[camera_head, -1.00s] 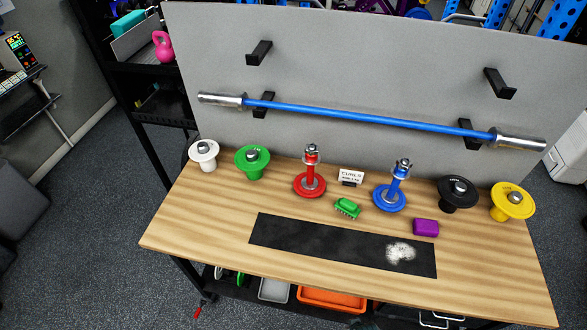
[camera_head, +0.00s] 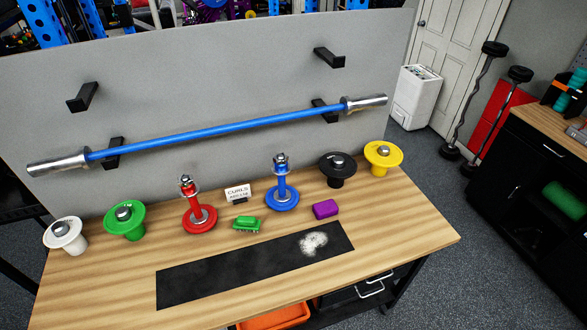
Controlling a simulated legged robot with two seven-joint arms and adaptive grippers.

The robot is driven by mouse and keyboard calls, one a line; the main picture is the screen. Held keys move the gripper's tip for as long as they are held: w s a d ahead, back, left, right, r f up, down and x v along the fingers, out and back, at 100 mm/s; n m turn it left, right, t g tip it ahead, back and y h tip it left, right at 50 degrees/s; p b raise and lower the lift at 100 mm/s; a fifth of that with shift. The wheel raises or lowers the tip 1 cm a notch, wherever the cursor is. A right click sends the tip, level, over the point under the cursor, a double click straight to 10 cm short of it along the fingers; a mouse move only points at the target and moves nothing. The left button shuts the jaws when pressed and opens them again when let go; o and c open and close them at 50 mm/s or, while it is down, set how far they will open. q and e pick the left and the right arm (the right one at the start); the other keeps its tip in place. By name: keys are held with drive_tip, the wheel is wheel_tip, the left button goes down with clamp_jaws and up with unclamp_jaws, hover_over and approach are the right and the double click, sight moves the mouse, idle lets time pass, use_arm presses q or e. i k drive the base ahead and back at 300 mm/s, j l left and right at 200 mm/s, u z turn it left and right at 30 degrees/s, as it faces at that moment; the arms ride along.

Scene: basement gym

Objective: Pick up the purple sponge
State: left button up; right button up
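The purple sponge (camera_head: 325,209) is a small block lying on the wooden table (camera_head: 413,222). It sits just behind the right part of a black mat (camera_head: 215,278), to the right of the blue plate stand (camera_head: 282,190) and in front of the black weight plate (camera_head: 338,168). Nothing covers the sponge. Neither of my grippers shows in the head view.
A green brush (camera_head: 246,224) and a red plate stand (camera_head: 200,213) stand left of the sponge. White powder (camera_head: 313,243) lies on the mat. A yellow plate (camera_head: 383,157) is at the back right. A blue barbell (camera_head: 215,130) hangs on the grey panel behind.

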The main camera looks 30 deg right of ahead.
sight(328, 208)
drive_tip(key=z, duration=1.35)
